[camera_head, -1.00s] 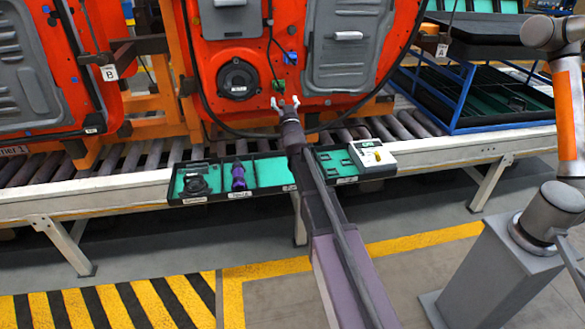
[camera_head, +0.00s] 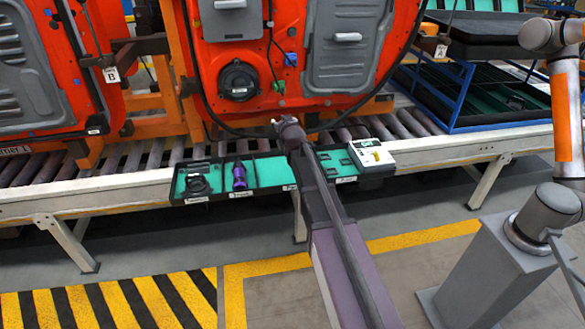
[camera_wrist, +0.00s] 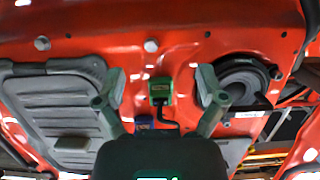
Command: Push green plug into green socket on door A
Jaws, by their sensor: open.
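The orange-red door with the A tag (camera_head: 441,50) beside its right edge stands in the middle of the head view. A small green connector (camera_head: 279,87) sits low on this door, right of the round black speaker (camera_head: 239,80). In the wrist view the green connector (camera_wrist: 160,90) shows between the fingers, with a dark cable at it. I cannot tell plug from socket, or how far they are joined. My gripper (camera_wrist: 160,86) is open and empty, its fingers apart on either side of the green connector. In the head view my gripper (camera_head: 276,121) is partly hidden by my arm, below the connector.
A blue connector (camera_head: 291,59) is above the green one. A black tray (camera_head: 272,188) with teal inserts lies along the conveyor edge below, with a white box (camera_head: 372,156) at its right. Another door (camera_head: 40,70) is at left; another arm (camera_head: 563,120) stands at right.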

